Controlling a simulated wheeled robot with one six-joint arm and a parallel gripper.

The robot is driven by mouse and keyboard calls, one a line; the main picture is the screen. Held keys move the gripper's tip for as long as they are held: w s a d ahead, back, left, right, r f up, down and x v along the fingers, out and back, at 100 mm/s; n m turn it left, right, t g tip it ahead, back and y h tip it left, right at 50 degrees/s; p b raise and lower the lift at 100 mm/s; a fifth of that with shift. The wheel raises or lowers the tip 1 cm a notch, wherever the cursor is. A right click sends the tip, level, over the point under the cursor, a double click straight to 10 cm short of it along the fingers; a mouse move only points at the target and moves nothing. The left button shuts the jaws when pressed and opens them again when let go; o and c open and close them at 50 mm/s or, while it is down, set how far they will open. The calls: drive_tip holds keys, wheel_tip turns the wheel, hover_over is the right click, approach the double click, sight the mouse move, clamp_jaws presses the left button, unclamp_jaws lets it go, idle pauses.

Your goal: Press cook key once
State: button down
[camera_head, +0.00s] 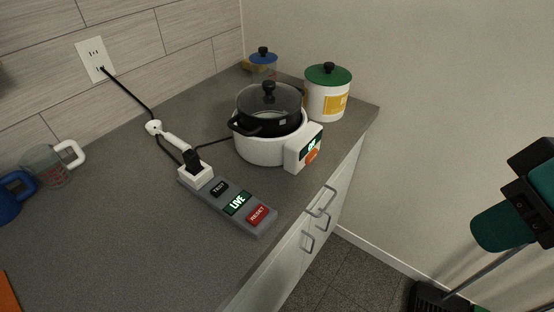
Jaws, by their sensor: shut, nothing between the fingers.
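The white cooker (258,150) stands on the grey counter with a black pot (268,122) under a glass lid seated in it. Its white control box (297,160) faces the front right, toward the counter edge. My gripper's fingers do not show; only dark and teal parts that look like my arm appear at the right edge, well apart from the cooker.
A power strip (228,210) with a TEST key, a green LIVE display and a red RESET key lies in front of the cooker. Cords run to the wall outlet (95,59). A green-lidded canister (327,96) stands close behind. Mugs stand left. Floor right of the cabinet is partly clear.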

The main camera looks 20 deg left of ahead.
drive_tip(key=shift+a, duration=0.15)
drive_tip(key=w+a+f+m+t+y+b, duration=0.1)
drive_tip(key=w+a+f+m+t+b, duration=0.2)
drive_tip(key=w+f+m, duration=0.5)
drive_tip(key=w+a+f+m+t+y+b, duration=0.1)
drive_tip(key=w+a+f+m+t+b, duration=0.2)
drive_tip(key=w+f, duration=1.4)
drive_tip(key=w+a+m+t, duration=0.1)
drive_tip(key=a+m+t, duration=0.2)
drive_tip(key=m, duration=0.2)
drive_tip(key=shift+a+y, duration=0.2)
drive_tip(key=shift+y, duration=0.1)
drive_tip(key=shift+w, duration=0.1)
